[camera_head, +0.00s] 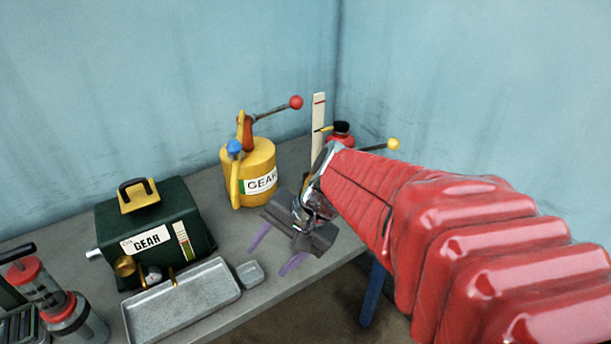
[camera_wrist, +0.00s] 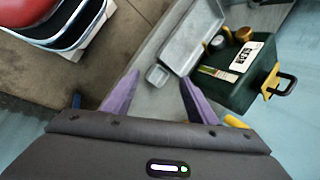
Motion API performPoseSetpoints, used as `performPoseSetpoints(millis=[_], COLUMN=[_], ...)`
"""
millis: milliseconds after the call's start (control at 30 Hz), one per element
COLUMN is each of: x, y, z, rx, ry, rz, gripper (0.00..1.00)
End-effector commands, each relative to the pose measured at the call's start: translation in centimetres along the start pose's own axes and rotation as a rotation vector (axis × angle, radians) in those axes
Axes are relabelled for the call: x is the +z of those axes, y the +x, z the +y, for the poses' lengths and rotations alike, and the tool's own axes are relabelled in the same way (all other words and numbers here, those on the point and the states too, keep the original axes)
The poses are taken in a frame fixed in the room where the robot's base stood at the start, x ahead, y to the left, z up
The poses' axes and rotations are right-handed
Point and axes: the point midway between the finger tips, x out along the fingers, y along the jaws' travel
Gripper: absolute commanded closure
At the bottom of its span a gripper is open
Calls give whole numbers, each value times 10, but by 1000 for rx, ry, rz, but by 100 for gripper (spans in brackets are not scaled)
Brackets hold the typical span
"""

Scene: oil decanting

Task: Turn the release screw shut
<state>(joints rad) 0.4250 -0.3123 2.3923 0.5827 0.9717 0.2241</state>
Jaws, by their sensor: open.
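I cannot make out a release screw in either view. A red device with a black cap (camera_head: 341,128) stands at the back right of the bench, partly hidden behind my arm. A lever with a yellow ball (camera_head: 393,144) sticks out to its right. My gripper (camera_head: 268,260) is open and empty, with its purple fingers pointing down over the bench's front edge, in front of the yellow GEAR can.
The yellow can (camera_head: 262,160) has a red-ball lever. A green GEAR box (camera_head: 180,211) with brass fittings stands at left, behind a grey tray (camera_head: 160,316) and a small dish (camera_head: 250,273). A pale upright gauge strip (camera_head: 318,112) stands near the corner. Walls close the back and right.

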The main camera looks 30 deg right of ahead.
Motion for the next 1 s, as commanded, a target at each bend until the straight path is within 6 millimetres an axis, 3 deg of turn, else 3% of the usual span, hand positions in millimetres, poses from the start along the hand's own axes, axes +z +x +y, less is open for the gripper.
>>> performPoseSetpoints(millis=[333, 567, 767, 1000], x=[-83, -153, -218, -290], y=[15, 15, 10, 0], z=[8, 31, 71, 143], rx=[-214, -391, -571, -816], ry=[616, 1010, 1346, 1715], rz=[-108, -162, -201, -239], gripper=[48, 48, 48, 48])
